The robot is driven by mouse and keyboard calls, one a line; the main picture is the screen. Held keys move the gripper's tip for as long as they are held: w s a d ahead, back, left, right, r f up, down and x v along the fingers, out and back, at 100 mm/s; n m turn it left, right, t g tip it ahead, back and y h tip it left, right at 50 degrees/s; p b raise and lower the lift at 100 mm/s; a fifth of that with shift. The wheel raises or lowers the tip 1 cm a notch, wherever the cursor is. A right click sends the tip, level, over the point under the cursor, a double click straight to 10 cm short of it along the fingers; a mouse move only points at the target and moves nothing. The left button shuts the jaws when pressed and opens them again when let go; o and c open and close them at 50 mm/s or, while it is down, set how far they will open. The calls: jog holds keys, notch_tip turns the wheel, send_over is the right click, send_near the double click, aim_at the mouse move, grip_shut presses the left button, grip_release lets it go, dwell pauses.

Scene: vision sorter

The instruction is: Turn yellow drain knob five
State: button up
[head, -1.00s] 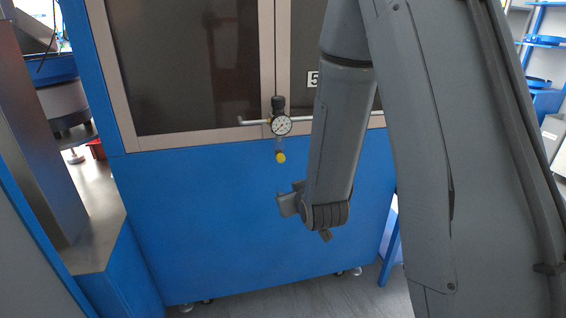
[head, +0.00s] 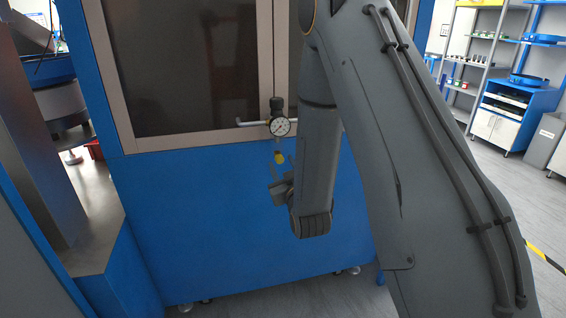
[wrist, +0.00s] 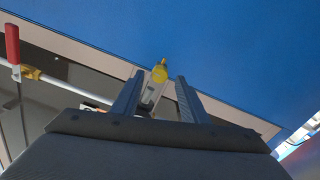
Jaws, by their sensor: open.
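The yellow drain knob (head: 280,157) hangs at the bottom of a clear bowl under a round white gauge (head: 279,127) on the front of the blue cabinet. In the wrist view the yellow knob (wrist: 160,73) shows between the tips of my two fingers, with the clear bowl behind it. My gripper (head: 281,171) is open, just below and beside the knob in the head view. In the wrist view my gripper (wrist: 159,82) has a gap on each side of the knob. Whether a finger touches it I cannot tell. My arm hides the number label in the head view.
The blue cabinet (head: 200,220) stands close in front, with dark door panels (head: 180,65) above. A pipe (head: 250,123) runs beside the gauge. In the wrist view a red handle (wrist: 12,45) sits on a pipe at left. Shelves (head: 475,50) stand far right.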

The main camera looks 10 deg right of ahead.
jog(key=shift+w, duration=0.8)
